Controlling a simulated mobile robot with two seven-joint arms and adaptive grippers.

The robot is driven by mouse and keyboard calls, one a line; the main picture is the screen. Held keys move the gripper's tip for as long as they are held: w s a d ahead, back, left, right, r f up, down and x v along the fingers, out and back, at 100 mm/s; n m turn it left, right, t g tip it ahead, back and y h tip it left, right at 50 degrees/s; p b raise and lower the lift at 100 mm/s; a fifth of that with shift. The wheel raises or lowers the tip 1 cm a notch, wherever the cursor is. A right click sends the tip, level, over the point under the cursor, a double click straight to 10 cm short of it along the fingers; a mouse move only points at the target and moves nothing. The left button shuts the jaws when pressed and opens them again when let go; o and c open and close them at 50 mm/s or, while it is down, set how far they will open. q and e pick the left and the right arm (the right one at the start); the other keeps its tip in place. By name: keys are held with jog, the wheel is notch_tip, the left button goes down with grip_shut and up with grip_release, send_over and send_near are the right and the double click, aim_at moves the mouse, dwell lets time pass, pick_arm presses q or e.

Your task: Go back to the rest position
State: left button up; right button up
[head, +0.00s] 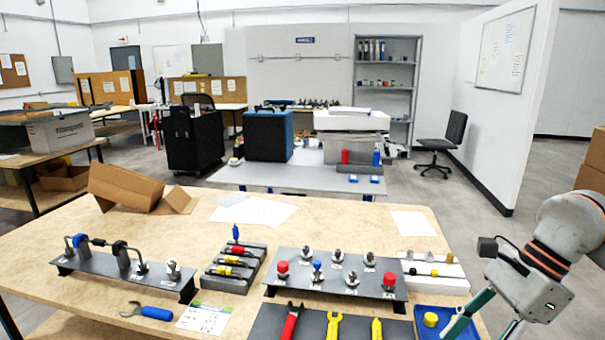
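My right gripper (482,329) is at the lower right of the head view, over the right end of the wooden table (330,222). Its two teal fingers are spread apart, with nothing seen between them; the fingertips run close to the bottom edge of the picture. It hangs over the right part of a blue tray (424,331), beside a round yellow part (431,319) in that tray. My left gripper and arm are not in the picture.
A grey fixture with red and blue-capped fittings (330,274), a left fixture with a dark handle (120,268), a tool rack (233,268) and a dark mat with tools (263,326) fill the table's front. An open cardboard box (125,186) stands behind.

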jog(key=s+a+m+g+y, duration=0.25)
jog(key=a+y, duration=0.55)
jog(key=a, duration=0.8)
jog(key=w+a+r+m+t+y, duration=0.1)
jog(key=w+a+m+t+y, duration=0.55)
jog(key=m, duration=0.75)
jog(key=w+d+f+m+t+h, duration=0.1)
jog(key=d+f+m+t+h, duration=0.45)
jog(key=f+m, duration=0.55)
jog(key=w+d+f+m+t+h, duration=0.2)
jog(key=d+f+m+t+h, duration=0.45)
jog(key=m, duration=0.65)
jog(key=s+d+f+m+g+h, duration=0.1)
jog(key=s+f+m+g+h, duration=0.1)
jog(key=s+f+m, duration=0.2)
jog(key=s+d+f+m+g+h, duration=0.1)
jog(key=s+f+m+g+h, duration=0.2)
jog(key=s+f, duration=0.7)
notch_tip(320, 180, down, 7)
jog(key=shift+d+f+m+h, duration=0.25)
jog(key=shift+m+h, duration=0.1)
jog(key=shift+m, duration=0.7)
jog(key=shift+s, duration=0.1)
